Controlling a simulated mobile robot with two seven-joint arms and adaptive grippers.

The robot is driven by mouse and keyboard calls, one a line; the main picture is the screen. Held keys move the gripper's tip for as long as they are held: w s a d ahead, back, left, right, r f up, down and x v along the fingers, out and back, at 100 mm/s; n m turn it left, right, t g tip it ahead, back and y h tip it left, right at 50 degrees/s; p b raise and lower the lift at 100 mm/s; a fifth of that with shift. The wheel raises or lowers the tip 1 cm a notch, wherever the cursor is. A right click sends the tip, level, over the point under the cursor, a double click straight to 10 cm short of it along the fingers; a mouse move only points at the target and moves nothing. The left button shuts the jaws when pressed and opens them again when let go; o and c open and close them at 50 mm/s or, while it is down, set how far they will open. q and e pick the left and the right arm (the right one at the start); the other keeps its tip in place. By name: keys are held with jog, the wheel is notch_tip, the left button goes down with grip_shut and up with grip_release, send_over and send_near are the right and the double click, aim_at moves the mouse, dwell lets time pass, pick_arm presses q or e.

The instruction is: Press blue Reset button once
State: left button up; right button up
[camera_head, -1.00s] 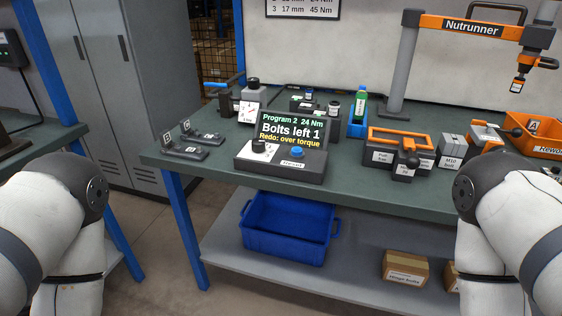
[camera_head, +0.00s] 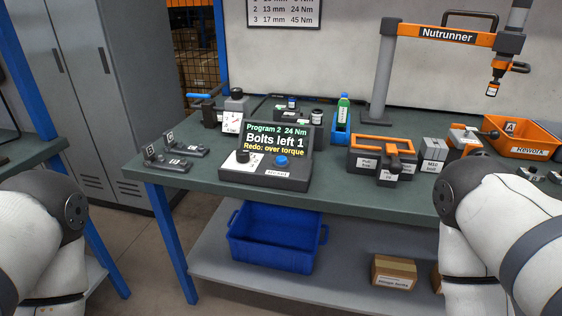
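The blue button (camera_head: 281,161) sits on the right part of the sloped top of a dark grey control box (camera_head: 265,177) near the front edge of the bench. A black knob (camera_head: 243,156) is to its left. The box's screen (camera_head: 277,139) reads "Program 2 24 Nm, Bolts left 1, Redo: over torque". A small white label on the box front is too small to read surely. My two arms show at the lower left and lower right, apart from the box. Neither gripper is in view.
The green workbench (camera_head: 340,193) holds an orange-handled tool case (camera_head: 374,158), a blue holder with a green bottle (camera_head: 342,119), small fixtures (camera_head: 175,157) and an orange Rework bin (camera_head: 520,140). A Nutrunner arm (camera_head: 445,35) stands behind. A blue crate (camera_head: 272,240) and cardboard box (camera_head: 393,270) are on the lower shelf.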

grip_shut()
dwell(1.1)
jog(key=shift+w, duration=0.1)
